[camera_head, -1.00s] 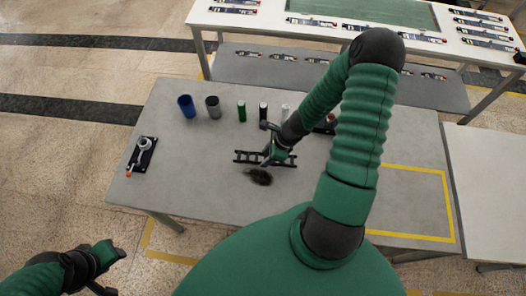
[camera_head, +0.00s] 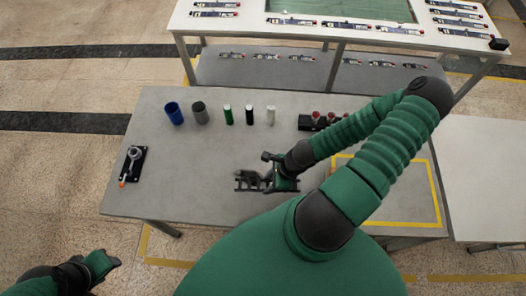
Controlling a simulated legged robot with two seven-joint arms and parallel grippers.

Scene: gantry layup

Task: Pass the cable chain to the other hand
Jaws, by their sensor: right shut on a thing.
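The cable chain (camera_head: 247,180) is a short black ladder-like strip in the middle of the table's near part. My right gripper (camera_head: 272,183) is shut on it near its right part, and the chain sticks out to the left of the jaws. My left gripper (camera_head: 112,262) is at the lower left, off the table, over the floor and empty. Its fingers show only in part, so its opening is unclear.
The grey table (camera_head: 190,165) carries a blue cup (camera_head: 174,113), a grey cup (camera_head: 200,113), several small cylinders and a black block with red knobs (camera_head: 318,121). A black clamp device (camera_head: 133,164) lies at the left edge. Yellow tape (camera_head: 437,195) marks the right side.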

